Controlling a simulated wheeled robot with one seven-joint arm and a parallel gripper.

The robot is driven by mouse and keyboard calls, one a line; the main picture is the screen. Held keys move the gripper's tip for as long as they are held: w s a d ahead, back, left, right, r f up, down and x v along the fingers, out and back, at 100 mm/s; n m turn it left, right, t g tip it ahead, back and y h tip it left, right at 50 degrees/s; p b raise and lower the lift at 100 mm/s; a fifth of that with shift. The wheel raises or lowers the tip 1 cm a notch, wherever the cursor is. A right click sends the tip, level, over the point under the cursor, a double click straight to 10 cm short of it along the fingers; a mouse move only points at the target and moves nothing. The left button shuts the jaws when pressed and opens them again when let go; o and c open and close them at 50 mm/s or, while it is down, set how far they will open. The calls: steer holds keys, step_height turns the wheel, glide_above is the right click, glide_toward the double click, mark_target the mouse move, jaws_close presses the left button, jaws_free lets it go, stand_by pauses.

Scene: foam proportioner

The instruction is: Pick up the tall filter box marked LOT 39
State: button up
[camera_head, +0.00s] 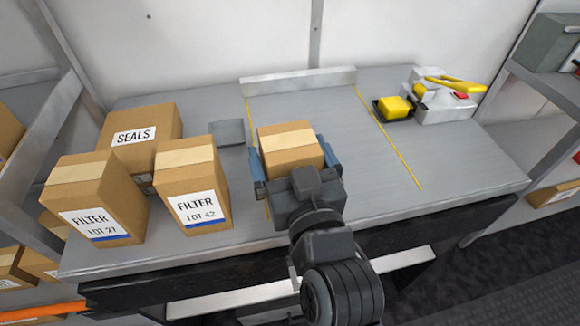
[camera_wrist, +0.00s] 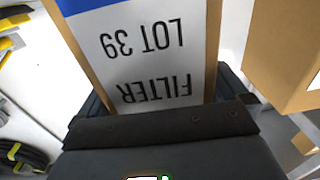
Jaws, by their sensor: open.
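The filter box marked LOT 39 (camera_head: 290,146) is a brown carton with a pale tape strip on top. It stands on the grey bench, and my arm hides its front in the head view. In the wrist view its white label (camera_wrist: 145,55) reads FILTER LOT 39 upside down, with a blue band. My gripper (camera_head: 294,165) is open, with one finger on each side of the box. I cannot tell whether the fingers touch it. The fingertips are mostly hidden behind the box in the wrist view.
Filter box LOT 42 (camera_head: 192,182), filter box LOT 27 (camera_head: 97,200) and a SEALS box (camera_head: 140,136) stand to the left. A small grey block (camera_head: 227,132) lies behind. A yellow-and-white device (camera_head: 440,98) sits at back right.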

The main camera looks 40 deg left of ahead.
steer(key=shift+w+a, duration=0.45)
steer(key=shift+a, duration=0.1)
steer(key=shift+c, duration=0.3)
steer(key=c, duration=0.7)
steer(key=shift+c, duration=0.5)
steer(key=shift+r, duration=0.15)
